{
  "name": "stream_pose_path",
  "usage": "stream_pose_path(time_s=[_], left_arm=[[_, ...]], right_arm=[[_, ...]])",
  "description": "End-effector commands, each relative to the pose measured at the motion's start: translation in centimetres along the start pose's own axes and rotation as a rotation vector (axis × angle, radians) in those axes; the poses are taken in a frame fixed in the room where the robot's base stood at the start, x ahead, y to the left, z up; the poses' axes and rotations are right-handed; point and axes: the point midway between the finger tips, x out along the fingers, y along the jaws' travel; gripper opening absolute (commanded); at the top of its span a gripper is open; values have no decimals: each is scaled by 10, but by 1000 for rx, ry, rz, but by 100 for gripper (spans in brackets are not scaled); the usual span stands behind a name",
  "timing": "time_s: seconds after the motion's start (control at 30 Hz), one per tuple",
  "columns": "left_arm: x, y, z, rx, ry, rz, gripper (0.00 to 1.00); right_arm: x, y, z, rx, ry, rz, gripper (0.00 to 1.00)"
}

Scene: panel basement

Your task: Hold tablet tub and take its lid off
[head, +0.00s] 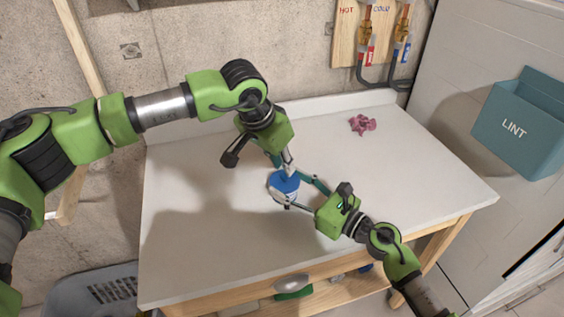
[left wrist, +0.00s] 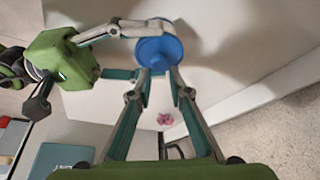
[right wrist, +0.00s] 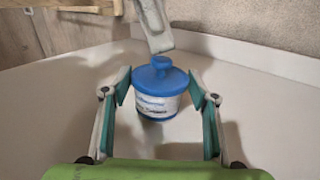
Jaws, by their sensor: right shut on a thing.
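The tablet tub (right wrist: 158,103) is white with a printed label. It stands upright on the worktop, with a blue lid (head: 284,182) on top. The lid has a round knob (right wrist: 161,63) and sits in place. My right gripper (head: 289,190) is shut on the tub's body from the side, one finger on each side, seen in the right wrist view (right wrist: 158,92). My left gripper (head: 286,170) points down over the lid. In the left wrist view its fingertips (left wrist: 160,75) are apart beside the lid (left wrist: 158,50), and no firm grip on the knob shows.
The white worktop (head: 400,180) is mostly clear. A crumpled pink cloth (head: 362,124) lies at the back. A teal LINT bin (head: 520,125) hangs at the right. A concrete wall and pipes (head: 385,45) are behind, and a grey basket (head: 95,292) stands at lower left.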

Motion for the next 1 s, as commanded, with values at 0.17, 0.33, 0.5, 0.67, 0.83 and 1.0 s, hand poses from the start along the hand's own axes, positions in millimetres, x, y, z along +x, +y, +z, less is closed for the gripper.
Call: stream_pose_path(time_s=[0.17, 0.33, 0.5, 0.67, 0.83, 1.0], left_arm=[[0, 0, 0, 0, 0, 0, 18], [-10, 0, -1, -1, 1, 0, 18], [-41, -1, -1, 0, 3, -2, 18], [-76, -1, -1, 0, 3, -2, 18], [-104, -1, -1, 0, 2, -1, 18], [-118, 0, 0, 0, 0, 0, 18]], right_arm=[[0, 0, 1, 0, -1, 0, 15], [0, 0, 1, -1, -1, 0, 15], [0, 0, 1, -1, -1, 0, 15], [0, 0, 1, -1, -1, 0, 15], [0, 0, 1, 0, -1, 0, 15], [0, 0, 1, -1, -1, 0, 15]])
